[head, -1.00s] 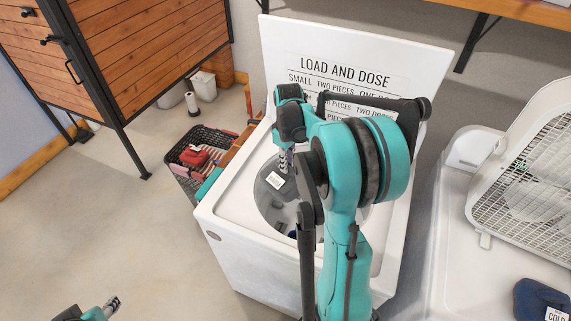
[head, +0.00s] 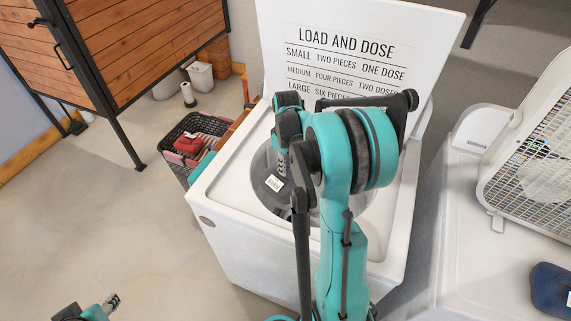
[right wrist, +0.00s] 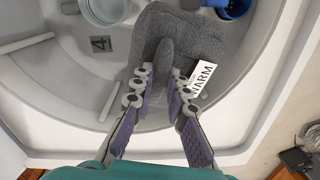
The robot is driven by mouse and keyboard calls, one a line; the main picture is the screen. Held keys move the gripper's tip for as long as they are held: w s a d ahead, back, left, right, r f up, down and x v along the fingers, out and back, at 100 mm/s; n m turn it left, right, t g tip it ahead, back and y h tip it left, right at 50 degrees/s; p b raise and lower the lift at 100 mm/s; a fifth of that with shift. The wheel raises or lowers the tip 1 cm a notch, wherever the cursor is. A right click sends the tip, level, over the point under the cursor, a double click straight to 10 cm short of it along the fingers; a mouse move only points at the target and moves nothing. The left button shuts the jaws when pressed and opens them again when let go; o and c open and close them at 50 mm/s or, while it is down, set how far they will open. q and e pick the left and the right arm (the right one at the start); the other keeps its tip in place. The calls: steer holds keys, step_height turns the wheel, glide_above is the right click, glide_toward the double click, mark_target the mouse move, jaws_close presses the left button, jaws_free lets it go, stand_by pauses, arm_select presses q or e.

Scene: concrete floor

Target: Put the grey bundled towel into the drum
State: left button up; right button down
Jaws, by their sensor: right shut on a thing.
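The grey bundled towel (right wrist: 195,40) is between the fingers of my right gripper (right wrist: 160,95), which is shut on it. A white tag reading WARM hangs on the towel; the tag also shows in the head view. The towel is within the outline of the open drum (right wrist: 55,62) of the white washer; I cannot tell whether it touches the drum's floor. In the head view my right gripper (head: 283,165) points down into the drum, partly hidden by my arm. My left gripper (head: 112,302) is at the lower left, over the floor, away from the washer; its opening is unclear.
Blue items (right wrist: 235,8) and a clear container (right wrist: 105,10) lie in the drum. The raised lid (head: 345,30) stands behind it. A dark basket (head: 190,135) is left of the washer. A white fan (head: 535,160) and a blue bundle (head: 551,288) sit on the right-hand machine.

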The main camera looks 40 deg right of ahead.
step_height(320, 180, down, 17)
steer(key=b, duration=1.1)
steer(key=c, duration=1.4)
jaws_free()
steer(key=shift+r, duration=0.1)
step_height(320, 180, up, 26)
steer(key=p, duration=1.9)
